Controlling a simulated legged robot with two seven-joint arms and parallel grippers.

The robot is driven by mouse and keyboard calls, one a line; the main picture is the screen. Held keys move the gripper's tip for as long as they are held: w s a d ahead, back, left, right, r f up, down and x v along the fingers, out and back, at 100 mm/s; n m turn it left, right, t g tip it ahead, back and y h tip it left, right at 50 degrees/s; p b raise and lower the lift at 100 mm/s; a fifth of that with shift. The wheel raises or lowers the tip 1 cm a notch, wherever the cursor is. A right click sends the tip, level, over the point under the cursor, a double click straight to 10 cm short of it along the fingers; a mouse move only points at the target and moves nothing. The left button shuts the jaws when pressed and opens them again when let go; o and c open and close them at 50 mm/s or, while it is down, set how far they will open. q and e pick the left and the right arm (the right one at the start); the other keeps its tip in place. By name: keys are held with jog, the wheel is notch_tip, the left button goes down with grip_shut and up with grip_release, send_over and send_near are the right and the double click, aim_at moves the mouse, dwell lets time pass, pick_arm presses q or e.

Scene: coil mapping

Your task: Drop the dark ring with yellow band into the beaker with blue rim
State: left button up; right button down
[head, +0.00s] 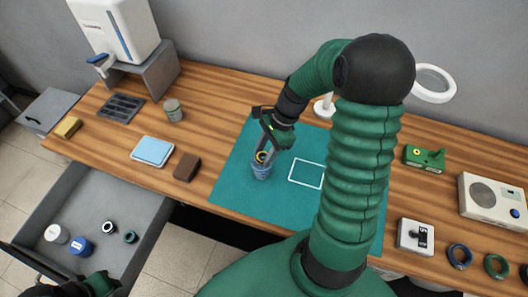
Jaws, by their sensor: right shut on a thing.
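The beaker with blue rim (261,173) stands upright on the teal mat (236,186), left of the white outlined rectangle. My right gripper (264,149) reaches down over the beaker, its fingers at the beaker's mouth. It is shut on the dark ring with yellow band (261,156), which shows as a small yellow arc at the mouth. The fingers hide part of the ring, and I cannot tell how far inside the beaker it is. My left arm shows at the bottom left corner; the state of the left gripper (62,288) is unclear.
An open drawer (62,194) at the left holds jars and small rings. A blue sponge (153,151), a brown block (187,168) and a jar (173,110) stand left of the mat. Loose rings (459,256), a switch box (415,236) and a radio-like box (492,201) are at the right.

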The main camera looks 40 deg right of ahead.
jog(key=shift+d, duration=0.1)
jog(key=shift+p, duration=0.35)
jog(key=shift+a, duration=0.2)
jog(key=c, duration=1.1)
grip_release()
jog(key=shift+o, duration=1.4)
jog(key=shift+f, duration=0.1)
jog(key=p+v, duration=0.1)
jog(key=v, duration=1.6)
jog(key=shift+d, duration=0.15)
